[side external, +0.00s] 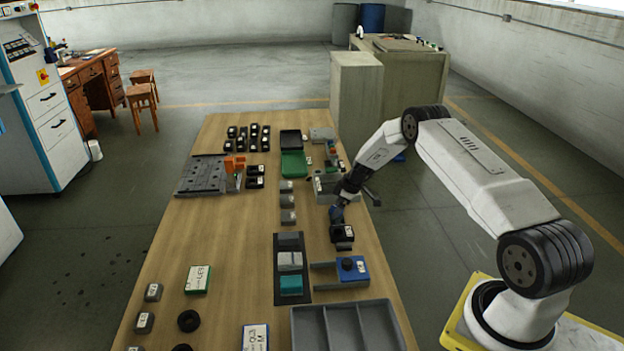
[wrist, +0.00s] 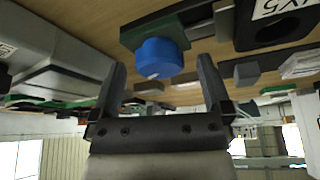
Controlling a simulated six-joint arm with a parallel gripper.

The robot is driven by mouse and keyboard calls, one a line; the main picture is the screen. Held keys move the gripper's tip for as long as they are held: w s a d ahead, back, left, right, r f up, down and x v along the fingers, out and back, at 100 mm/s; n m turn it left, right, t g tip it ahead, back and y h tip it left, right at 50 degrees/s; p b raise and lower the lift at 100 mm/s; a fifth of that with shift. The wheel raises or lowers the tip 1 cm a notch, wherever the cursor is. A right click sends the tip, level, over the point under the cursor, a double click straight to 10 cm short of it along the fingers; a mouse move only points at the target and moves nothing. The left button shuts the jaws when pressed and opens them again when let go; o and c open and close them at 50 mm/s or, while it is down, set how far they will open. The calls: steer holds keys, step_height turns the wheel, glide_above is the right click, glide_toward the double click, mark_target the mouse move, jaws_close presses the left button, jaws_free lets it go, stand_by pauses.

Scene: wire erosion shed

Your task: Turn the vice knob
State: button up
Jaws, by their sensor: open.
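In the wrist view, a round blue knob (wrist: 158,58) sits on a green vice body (wrist: 128,38). My gripper (wrist: 162,63) is open and empty. Its two dark fingers stand left and right of the knob in the picture, with gaps on both sides. I cannot tell whether the fingertips reach its depth. In the side external view my gripper (side external: 341,226) is low over the right part of the table. The green vice cannot be made out clearly there. A blue vice (side external: 352,272) with a dark knob (side external: 347,264) stands just nearer the camera.
A black block with a round hole (wrist: 270,25) stands right of the knob in the wrist view. On the table are a grey compartment tray (side external: 345,326), a green bin (side external: 293,164) and a grey plate (side external: 203,175). The table's left middle is fairly clear.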

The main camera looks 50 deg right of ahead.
steer(key=shift+c, duration=0.2)
steer(key=c, duration=1.2)
steer(key=shift+c, duration=0.2)
